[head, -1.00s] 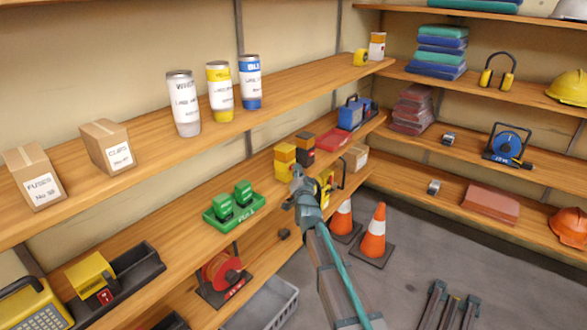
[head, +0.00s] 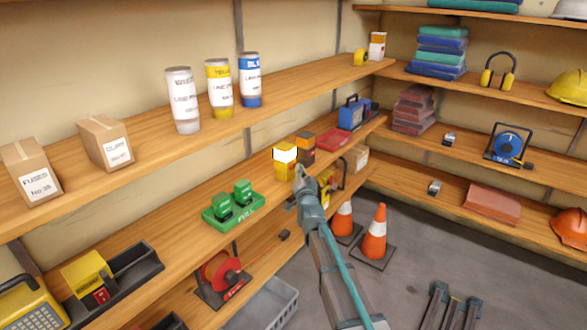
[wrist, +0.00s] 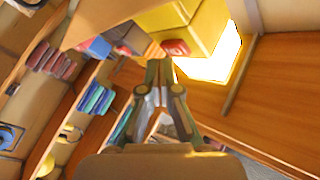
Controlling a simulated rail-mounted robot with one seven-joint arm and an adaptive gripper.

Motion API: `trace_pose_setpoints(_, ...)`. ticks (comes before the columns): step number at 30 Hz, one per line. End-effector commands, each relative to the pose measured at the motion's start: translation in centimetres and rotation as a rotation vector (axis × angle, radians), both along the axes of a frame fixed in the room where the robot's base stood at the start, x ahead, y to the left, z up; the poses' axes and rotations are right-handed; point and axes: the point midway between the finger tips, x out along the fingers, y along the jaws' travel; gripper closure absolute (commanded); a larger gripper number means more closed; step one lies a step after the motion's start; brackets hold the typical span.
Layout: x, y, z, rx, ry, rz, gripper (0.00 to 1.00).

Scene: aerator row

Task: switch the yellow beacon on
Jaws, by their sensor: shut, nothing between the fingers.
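The yellow beacon (head: 285,171) stands on the middle shelf, and its top glows bright yellow-white. In the wrist view its yellow body (wrist: 185,22) fills the top, with the glowing part (wrist: 212,58) to the right. A red switch (wrist: 175,47) shows on the body. My gripper (head: 298,173) is shut and empty, just in front of the beacon. In the wrist view its fingertips (wrist: 158,66) are close to the red switch; I cannot tell whether they touch it.
A dark beacon with an orange top (head: 304,146) stands right behind the yellow one. A green tray (head: 233,208) with green units lies to the left on the same shelf. A red box (head: 335,139) and a blue case (head: 354,112) are farther right. Traffic cones (head: 374,238) stand below.

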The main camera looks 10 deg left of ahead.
Motion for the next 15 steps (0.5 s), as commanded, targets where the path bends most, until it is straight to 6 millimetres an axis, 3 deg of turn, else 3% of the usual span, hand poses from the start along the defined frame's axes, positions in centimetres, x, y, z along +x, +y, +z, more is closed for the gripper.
trace_pose_setpoints(15,-1.4,-2.5,-0.4,0.001,-0.002,0.0,1.0)
